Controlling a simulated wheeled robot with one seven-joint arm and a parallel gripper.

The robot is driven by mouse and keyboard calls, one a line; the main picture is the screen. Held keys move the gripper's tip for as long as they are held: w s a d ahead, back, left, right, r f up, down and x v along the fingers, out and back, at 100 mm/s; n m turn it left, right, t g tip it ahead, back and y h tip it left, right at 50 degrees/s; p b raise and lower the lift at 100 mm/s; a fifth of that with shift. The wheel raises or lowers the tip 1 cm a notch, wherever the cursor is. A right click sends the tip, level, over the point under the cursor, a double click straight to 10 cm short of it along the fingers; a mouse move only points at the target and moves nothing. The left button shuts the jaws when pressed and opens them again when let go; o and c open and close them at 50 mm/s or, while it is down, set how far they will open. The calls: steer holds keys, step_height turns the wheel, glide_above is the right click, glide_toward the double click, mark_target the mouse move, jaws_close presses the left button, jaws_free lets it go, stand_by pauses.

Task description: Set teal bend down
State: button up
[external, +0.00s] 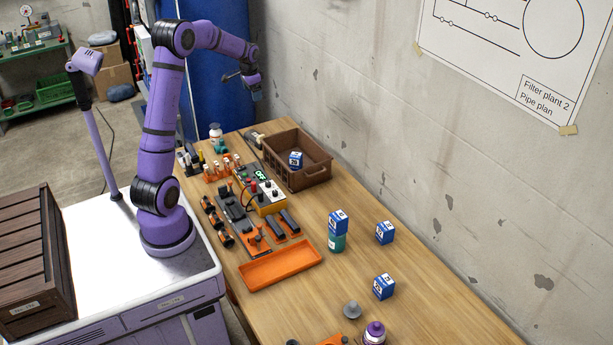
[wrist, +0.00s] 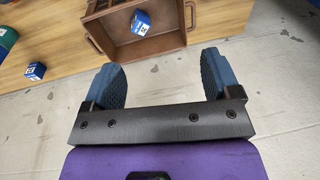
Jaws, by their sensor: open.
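A small teal piece (external: 221,148), perhaps the teal bend, lies at the far left of the workbench beside a white bottle (external: 215,131). It is too small for me to make out its shape. My gripper (external: 256,92) is raised high above the far end of the bench, well apart from the things on it. In the wrist view my gripper (wrist: 165,82) has its two blue fingers spread wide, with nothing between them. A brown crate (external: 306,179) holding a blue box (external: 296,159) shows in both views.
Two more blue boxes (external: 385,232) (external: 384,286) stand to the right. An orange tray (external: 280,266) looks empty. Tools and fittings crowd the left side. The wall (external: 480,190) borders the bench.

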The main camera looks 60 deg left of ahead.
steer(key=s+d+r+t, duration=0.1)
steer(key=s+d+r, duration=0.25)
steer(key=d, duration=0.45)
steer(key=s+d+r, duration=0.3)
steer(key=d+r, duration=0.2)
steer(key=d, duration=0.2)
steer(key=s+d+r+t, duration=0.1)
steer(key=s+d+r, duration=0.3)
steer(key=d, duration=0.4)
steer(key=s+d+t, duration=0.1)
steer(key=s+d, duration=0.5)
steer(key=s, duration=0.3)
steer(key=s+d+f+t+h, duration=0.1)
steer(key=s+d, duration=0.6)
steer(key=s, duration=0.3)
steer(key=shift+s+f, duration=0.15)
steer(key=shift+f, duration=0.05)
